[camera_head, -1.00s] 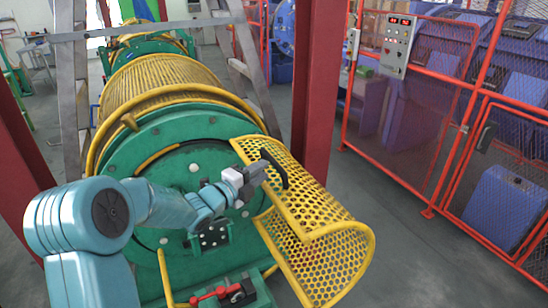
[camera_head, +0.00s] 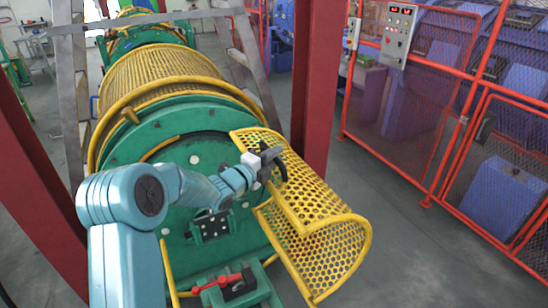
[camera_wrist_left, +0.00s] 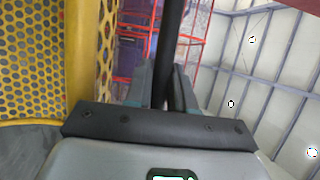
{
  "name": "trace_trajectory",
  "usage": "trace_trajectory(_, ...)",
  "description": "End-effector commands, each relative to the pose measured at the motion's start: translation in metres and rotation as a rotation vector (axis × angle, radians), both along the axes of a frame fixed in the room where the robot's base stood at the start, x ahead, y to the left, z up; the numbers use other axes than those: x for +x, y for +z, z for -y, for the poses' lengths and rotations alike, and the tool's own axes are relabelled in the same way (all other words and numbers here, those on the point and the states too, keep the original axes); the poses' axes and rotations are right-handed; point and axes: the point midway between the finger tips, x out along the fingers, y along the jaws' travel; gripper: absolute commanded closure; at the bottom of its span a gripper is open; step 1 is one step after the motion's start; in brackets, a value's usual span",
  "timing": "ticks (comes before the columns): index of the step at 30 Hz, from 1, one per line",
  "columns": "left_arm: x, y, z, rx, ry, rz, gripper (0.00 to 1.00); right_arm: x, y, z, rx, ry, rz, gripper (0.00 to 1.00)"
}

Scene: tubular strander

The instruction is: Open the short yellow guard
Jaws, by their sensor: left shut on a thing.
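The short yellow guard (camera_head: 310,195) is a curved, perforated sheet with a smooth yellow rim, at the right of the green round end plate (camera_head: 170,160). A black curved handle (camera_head: 281,168) stands on its upper face. My left gripper (camera_head: 268,160) reaches in from the left and is shut on this handle. In the left wrist view the handle is a dark bar (camera_wrist_left: 170,40) between the two fingers (camera_wrist_left: 165,88), and the guard's yellow mesh and rim (camera_wrist_left: 83,55) show at the left. The guard's hinge is not clear to see. My right gripper is out of view.
A long yellow mesh guard (camera_head: 160,75) covers the machine behind the green plate. A dark red post (camera_head: 316,80) stands just beyond the short guard. A red mesh fence (camera_head: 430,120) with a control box (camera_head: 398,35) runs along the right, with clear grey floor (camera_head: 390,210) between.

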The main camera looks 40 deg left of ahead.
Motion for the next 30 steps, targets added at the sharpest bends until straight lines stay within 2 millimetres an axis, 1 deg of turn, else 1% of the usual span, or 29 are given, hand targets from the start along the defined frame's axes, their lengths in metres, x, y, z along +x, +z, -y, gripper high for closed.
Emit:
trace_trajectory(3,-0.010,-0.009,-0.007,-0.008,0.005,0.021,1.00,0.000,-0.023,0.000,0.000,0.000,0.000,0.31)
trace_trajectory(9,-0.039,-0.017,-0.023,-0.037,0.008,0.081,1.00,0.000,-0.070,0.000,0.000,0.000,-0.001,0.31)
trace_trajectory(13,-0.054,-0.018,-0.031,-0.056,0.008,0.114,1.00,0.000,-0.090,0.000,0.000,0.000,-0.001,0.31)
trace_trajectory(15,-0.060,-0.016,-0.033,-0.062,0.007,0.126,1.00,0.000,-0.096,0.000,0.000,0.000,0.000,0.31)
trace_trajectory(18,-0.065,-0.015,-0.035,-0.069,0.006,0.134,1.00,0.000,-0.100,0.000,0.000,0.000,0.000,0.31)
trace_trajectory(28,-0.066,-0.012,-0.035,-0.072,0.004,0.136,1.00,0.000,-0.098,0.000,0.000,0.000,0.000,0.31)
trace_trajectory(29,-0.066,-0.012,-0.035,-0.072,0.004,0.136,0.71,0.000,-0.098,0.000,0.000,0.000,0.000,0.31)
trace_trajectory(30,-0.066,-0.012,-0.035,-0.071,0.004,0.136,0.71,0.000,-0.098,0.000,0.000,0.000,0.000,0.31)
